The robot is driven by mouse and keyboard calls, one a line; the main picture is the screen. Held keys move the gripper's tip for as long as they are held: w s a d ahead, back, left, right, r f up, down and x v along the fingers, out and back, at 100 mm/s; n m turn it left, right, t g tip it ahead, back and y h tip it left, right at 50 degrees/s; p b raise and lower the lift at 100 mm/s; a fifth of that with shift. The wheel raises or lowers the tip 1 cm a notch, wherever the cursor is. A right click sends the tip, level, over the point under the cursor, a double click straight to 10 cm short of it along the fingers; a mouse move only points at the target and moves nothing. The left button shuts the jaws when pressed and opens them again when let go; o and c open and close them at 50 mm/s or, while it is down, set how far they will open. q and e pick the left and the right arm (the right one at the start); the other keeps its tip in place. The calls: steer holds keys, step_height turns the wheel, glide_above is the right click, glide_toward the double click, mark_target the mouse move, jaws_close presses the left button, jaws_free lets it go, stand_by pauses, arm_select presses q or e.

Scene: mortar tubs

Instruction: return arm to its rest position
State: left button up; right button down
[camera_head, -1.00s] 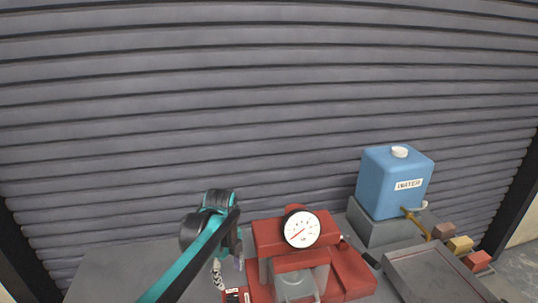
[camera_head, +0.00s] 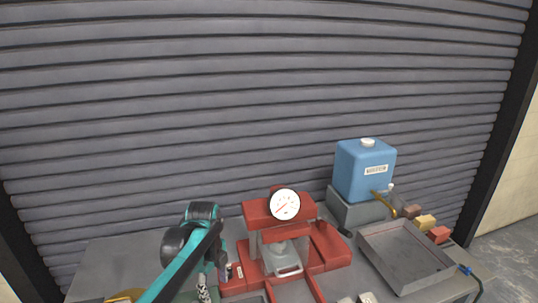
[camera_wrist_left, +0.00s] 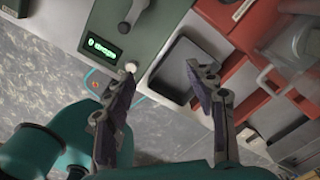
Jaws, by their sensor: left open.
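My left arm, teal and black, comes in from the lower left of the head view. Its left gripper (camera_head: 213,282) hangs at the left side of the red press, low in the picture and partly cut off. In the left wrist view the two dark fingers of the gripper (camera_wrist_left: 165,80) stand wide apart. Nothing is between them. Behind them are a green box (camera_wrist_left: 160,18) with a lit display and a shallow grey tray (camera_wrist_left: 182,72). My right gripper is in neither view.
The red press (camera_head: 330,245) with a round white dial stands beside the gripper. A blue water tank (camera_head: 362,172) sits on a grey block at the right. A wide metal tray (camera_head: 405,255) and coloured blocks (camera_head: 425,222) are further right. The bench (camera_head: 125,258) is clear at the back left.

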arm_select(q)
steer(key=s+a+n+t+b, duration=0.1)
steer(key=s+n+t, duration=0.2)
steer(key=s+n, duration=0.5)
steer(key=s+a+f+n+t, duration=0.1)
steer(key=s+a+n+t, duration=0.1)
steer(key=s+n, duration=0.6)
steer(key=shift+f+n+t+b, duration=0.35)
steer(key=shift+n+t, duration=0.55)
steer(key=shift+n, duration=2.7)
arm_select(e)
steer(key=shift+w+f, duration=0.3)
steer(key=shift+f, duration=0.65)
